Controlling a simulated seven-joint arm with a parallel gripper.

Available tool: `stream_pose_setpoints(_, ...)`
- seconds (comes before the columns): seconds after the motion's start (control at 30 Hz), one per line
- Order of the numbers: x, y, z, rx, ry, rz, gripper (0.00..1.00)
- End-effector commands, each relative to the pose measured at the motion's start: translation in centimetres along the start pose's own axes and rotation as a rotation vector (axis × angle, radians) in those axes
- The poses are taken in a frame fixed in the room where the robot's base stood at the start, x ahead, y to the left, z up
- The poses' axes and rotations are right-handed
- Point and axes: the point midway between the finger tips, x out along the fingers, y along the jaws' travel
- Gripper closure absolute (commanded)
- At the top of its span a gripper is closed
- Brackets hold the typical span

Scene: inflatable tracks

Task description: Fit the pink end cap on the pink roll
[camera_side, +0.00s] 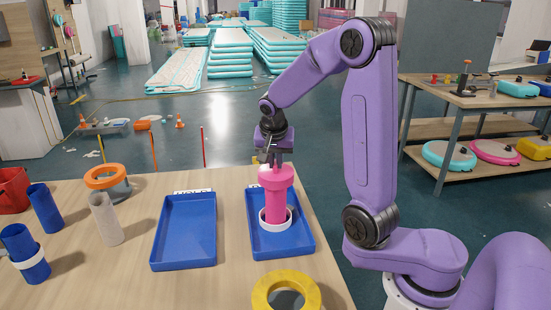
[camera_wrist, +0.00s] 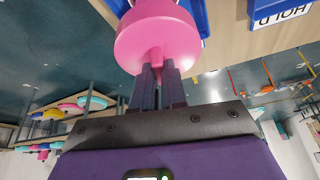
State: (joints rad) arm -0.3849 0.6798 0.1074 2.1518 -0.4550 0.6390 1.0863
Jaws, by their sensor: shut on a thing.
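The pink end cap (camera_side: 277,178) is a wide disc at the top of the upright pink roll (camera_side: 276,212). No gap shows between them in the side view, but I cannot tell how fully the cap is seated. My gripper (camera_side: 273,160) is directly above and shut on the cap's small stem. In the wrist view, the cap (camera_wrist: 157,40) covers most of the roll, and my fingers (camera_wrist: 158,75) close on its stem. A white ring (camera_side: 265,218) surrounds the roll's lower part in the right blue tray (camera_side: 303,245).
Another blue tray (camera_side: 185,235), empty, lies to the left. Blue rolls (camera_side: 45,208), a pale grey roll (camera_side: 105,218) and an orange ring (camera_side: 105,176) stand farther left. A yellow ring (camera_side: 286,291) is near the front edge. Table space between the trays is clear.

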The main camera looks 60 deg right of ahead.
Motion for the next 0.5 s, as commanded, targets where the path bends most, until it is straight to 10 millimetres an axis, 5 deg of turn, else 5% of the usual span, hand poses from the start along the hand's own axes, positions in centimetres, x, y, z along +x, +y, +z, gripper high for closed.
stream_pose_setpoints(0.37,0.61,0.00,0.26,0.000,0.000,0.000,1.00)
stream_pose_setpoints(0.4,0.60,0.00,0.25,0.000,0.000,0.000,0.79)
stream_pose_setpoints(0.47,0.59,-0.01,0.24,0.000,0.000,0.000,0.59)
stream_pose_setpoints(0.5,0.58,-0.01,0.24,0.000,0.000,0.000,0.59)
